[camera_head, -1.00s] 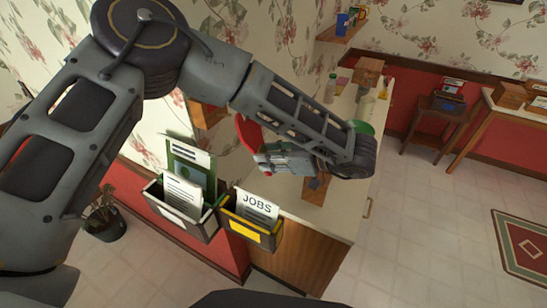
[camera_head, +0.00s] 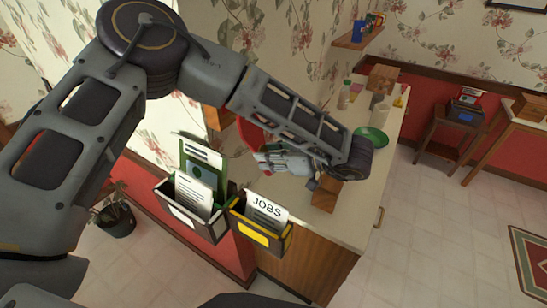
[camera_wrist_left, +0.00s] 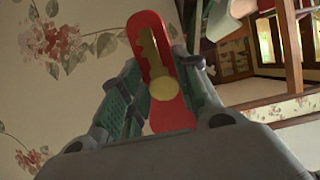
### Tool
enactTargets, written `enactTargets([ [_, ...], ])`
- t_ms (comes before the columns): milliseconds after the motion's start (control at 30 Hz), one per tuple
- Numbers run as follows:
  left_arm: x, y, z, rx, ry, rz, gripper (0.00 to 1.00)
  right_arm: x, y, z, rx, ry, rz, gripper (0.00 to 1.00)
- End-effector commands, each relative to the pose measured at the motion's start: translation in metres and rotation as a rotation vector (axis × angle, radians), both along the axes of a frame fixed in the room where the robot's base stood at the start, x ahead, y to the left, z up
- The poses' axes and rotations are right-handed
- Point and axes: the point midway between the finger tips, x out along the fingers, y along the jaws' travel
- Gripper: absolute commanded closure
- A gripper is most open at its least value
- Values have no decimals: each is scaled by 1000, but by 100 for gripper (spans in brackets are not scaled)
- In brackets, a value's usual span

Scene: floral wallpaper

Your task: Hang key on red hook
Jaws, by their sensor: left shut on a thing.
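A red rounded plate, apparently the red hook's (camera_wrist_left: 179,113), stands behind the fingertips in the left wrist view. Part of its red edge shows behind my arm in the head view (camera_head: 247,131). A gold key (camera_wrist_left: 163,87) shows in front of the plate, between my left fingers, its toothed end pointing away from my gripper. My left gripper (camera_wrist_left: 160,85) is shut on the key; it also shows in the head view (camera_head: 265,158). I cannot tell whether key and hook touch. The hook's peg cannot be made out. My right gripper is not in view.
Wall file holders, one grey (camera_head: 188,218) and one yellow-labelled "JOBS" (camera_head: 262,236), hang below my left gripper. A counter (camera_head: 338,225) with a green bowl (camera_head: 371,140) and a wooden block (camera_head: 326,196) lies to the right.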

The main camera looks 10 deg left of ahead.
Motion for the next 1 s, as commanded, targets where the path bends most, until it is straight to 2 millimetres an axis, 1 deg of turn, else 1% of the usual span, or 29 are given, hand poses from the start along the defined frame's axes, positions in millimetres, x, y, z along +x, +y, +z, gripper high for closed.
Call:
enactTargets([
  [500, 6, 18, -3, 0, 0, 1, 90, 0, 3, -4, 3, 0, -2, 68],
  [1000, 10, 27, -11, 0, 0, 1, 90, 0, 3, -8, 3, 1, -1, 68],
])
